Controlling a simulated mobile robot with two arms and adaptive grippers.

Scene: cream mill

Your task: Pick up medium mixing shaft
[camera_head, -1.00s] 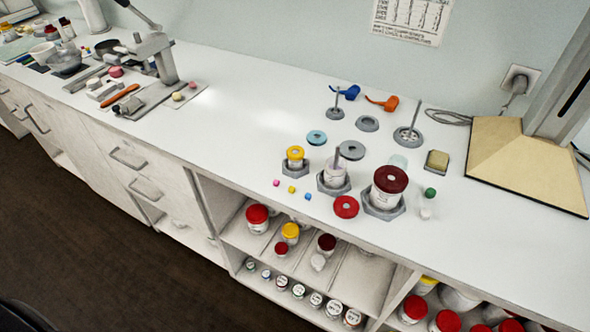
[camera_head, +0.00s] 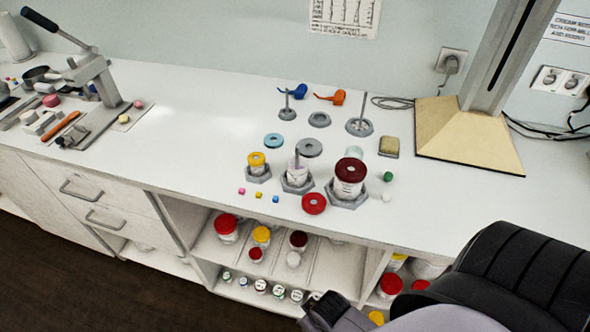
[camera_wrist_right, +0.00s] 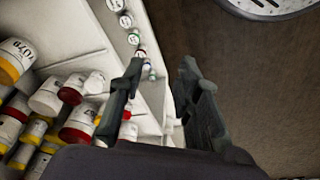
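Upright shafts stand on the white counter, and I cannot tell for sure which is the medium mixing shaft. A thin grey shaft (camera_head: 287,101) rises from a small round grey base at the back. A larger one (camera_head: 361,112) stands in a wider slotted base to its right. A third, purplish shaft (camera_head: 297,159) rises from the open middle jar. My right gripper (camera_head: 325,306) is low in front of the shelves, well away from all three. In the right wrist view, its two dark fingers (camera_wrist_right: 158,78) are apart with nothing between them. My left gripper is out of view.
Lidded jars in hexagonal holders, including a dark-red-lidded one (camera_head: 348,190), stand near the shafts. A loose red lid (camera_head: 314,203) lies at the front. A beige-based stand (camera_head: 468,139) is to the right. Open shelves below hold several jars.

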